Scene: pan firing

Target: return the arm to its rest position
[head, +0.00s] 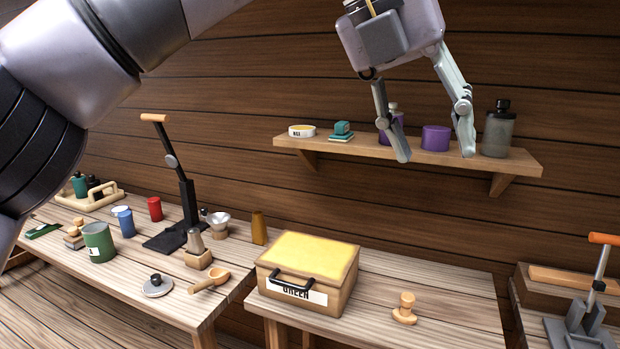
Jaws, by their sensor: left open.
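My left gripper (436,155) shows at the upper right of the head view, at the end of my arm that comes in from the upper left. Its two fingers point down and stand wide apart, with nothing between them that it grips. In the picture the fingers overlap the wall shelf (355,154), and one finger partly covers a purple bottle (397,128). A purple cup (435,138) shows between the fingers, behind them. I cannot tell how far the fingers are from the shelf. My right gripper is not in view.
The shelf also bears a grey bottle (498,132), a teal block (342,130) and a yellow-and-white tin (302,131). Below are a yellow-topped box (312,262), a wooden tamper (405,309), a black lever stand (186,205) and a green canister (98,243). A second press (590,300) stands right.

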